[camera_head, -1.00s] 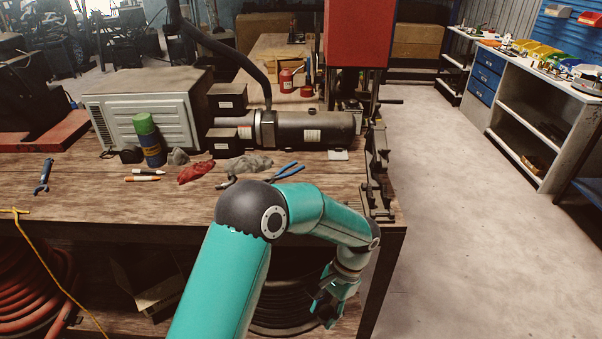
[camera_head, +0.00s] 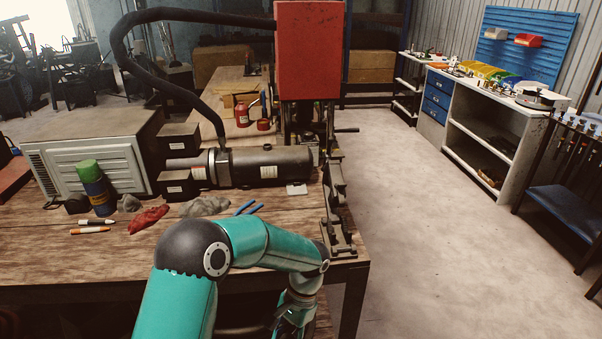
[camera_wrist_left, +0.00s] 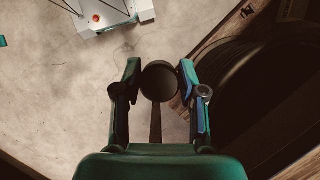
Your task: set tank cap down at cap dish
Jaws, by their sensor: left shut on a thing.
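My left gripper (camera_wrist_left: 159,90) is shut on a dark round cap (camera_wrist_left: 159,80), taken to be the tank cap, held between its two fingers in the left wrist view. Below the cap a dark narrow strip shows against the floor. In the head view the left gripper (camera_head: 292,322) is low, in front of the bench, and partly cut off by the bottom edge. The cap cannot be made out there. I cannot identify the cap dish for sure; a round metallic object (camera_head: 535,97) stands on the white workbench at the right. My right gripper is not in view.
The wooden bench (camera_head: 40,240) holds a black cylinder machine (camera_head: 262,165), a spray can (camera_head: 95,190), rags and markers. A red box (camera_head: 308,50) rises at its right end. Open floor (camera_head: 420,250) lies between it and the white workbench (camera_head: 505,130) and blue-shelved rack (camera_head: 570,205).

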